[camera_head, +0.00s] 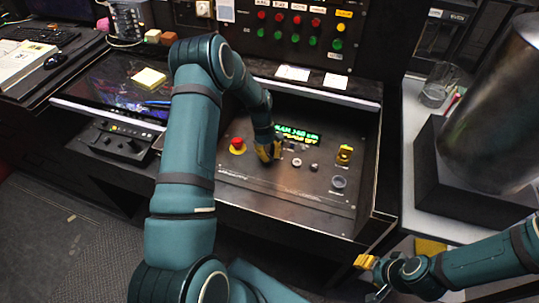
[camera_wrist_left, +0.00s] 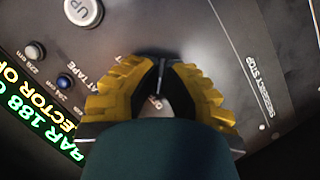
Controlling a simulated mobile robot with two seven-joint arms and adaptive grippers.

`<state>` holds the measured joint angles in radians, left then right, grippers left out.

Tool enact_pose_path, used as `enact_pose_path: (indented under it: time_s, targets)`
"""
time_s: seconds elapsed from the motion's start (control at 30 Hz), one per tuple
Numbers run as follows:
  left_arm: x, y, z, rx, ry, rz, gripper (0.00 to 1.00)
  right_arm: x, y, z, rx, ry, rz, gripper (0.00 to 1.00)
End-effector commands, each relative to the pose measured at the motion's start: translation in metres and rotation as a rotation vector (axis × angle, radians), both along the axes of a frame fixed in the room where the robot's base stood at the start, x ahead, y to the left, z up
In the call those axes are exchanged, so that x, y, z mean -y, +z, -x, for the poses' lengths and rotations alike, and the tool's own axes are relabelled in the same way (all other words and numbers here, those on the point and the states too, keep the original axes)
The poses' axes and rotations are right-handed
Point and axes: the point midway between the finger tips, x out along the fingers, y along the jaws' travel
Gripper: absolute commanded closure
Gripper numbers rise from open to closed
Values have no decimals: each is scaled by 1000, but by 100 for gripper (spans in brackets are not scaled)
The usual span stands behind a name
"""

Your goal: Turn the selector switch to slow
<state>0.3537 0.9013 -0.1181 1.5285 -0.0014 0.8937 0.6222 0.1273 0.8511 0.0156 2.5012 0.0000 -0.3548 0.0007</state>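The selector switch (camera_wrist_left: 160,78) appears as a dark grip with a thin pale line, between the yellow fingertips in the left wrist view. My left gripper (camera_head: 266,153) is down at the sloped control panel (camera_head: 290,195), just below the green-lit display (camera_head: 298,134). In the left wrist view my left gripper (camera_wrist_left: 160,70) has its fingers close together on the dark grip. They hide most of the switch and its position labels. The lit text (camera_wrist_left: 62,140) seems to read "SELECTOR OFF". My right gripper (camera_head: 368,270) is low at the right, away from the panel; its opening is unclear.
A red mushroom button (camera_head: 237,146) stands left of my left gripper. Right of it are small round buttons (camera_head: 297,162), a yellow control (camera_head: 344,152) and a larger grey button (camera_head: 339,182). A white table with a metal cylinder (camera_head: 495,120) stands at the right.

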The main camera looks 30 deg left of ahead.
Motion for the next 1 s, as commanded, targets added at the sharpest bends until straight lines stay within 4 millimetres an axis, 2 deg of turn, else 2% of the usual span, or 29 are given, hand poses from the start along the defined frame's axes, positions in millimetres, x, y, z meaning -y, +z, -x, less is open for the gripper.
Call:
enact_pose_path:
  time_s: [0.47, 0.67, 1.0]
  targets:
    - [1, -1, 0, -1, -35, 0, 100, 0, 0, 0, 0, 0, 0, 53]
    - [2, -1, 0, -1, -141, 0, 100, 0, -1, 0, 0, 0, 0, 53]
    - [2, -1, -1, -3, -424, 0, 100, 0, -2, 0, 0, 0, 0, 53]
